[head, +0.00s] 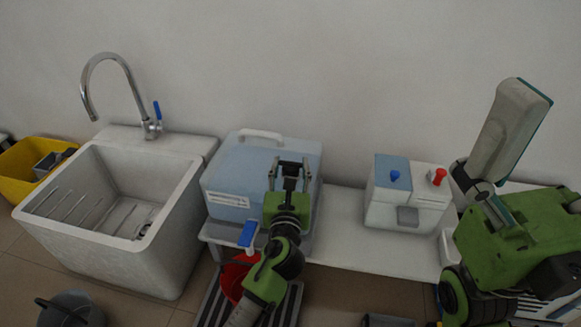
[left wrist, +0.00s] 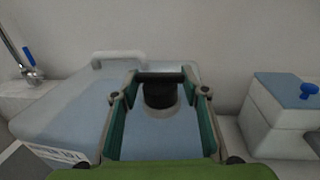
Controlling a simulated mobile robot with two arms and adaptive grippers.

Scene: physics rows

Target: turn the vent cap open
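The vent cap (left wrist: 159,95) is a dark round cap on a pale collar, on top of the blue-topped container (head: 226,181). In the left wrist view it shows between the two fingers of my left gripper (left wrist: 160,82). A dark bar crosses just behind the cap. The fingers stand wide apart, one on each side, and I cannot tell whether they touch the cap. In the head view my left gripper (head: 290,172) is over the container's right half, and it largely hides the cap. My right gripper is not in view.
A sink (head: 75,240) with a tap stands left of the container. A white box (head: 405,215) with blue and red knobs is to the right on the bench (head: 350,245). A red bowl (head: 233,278) is below my left arm. The wall is behind.

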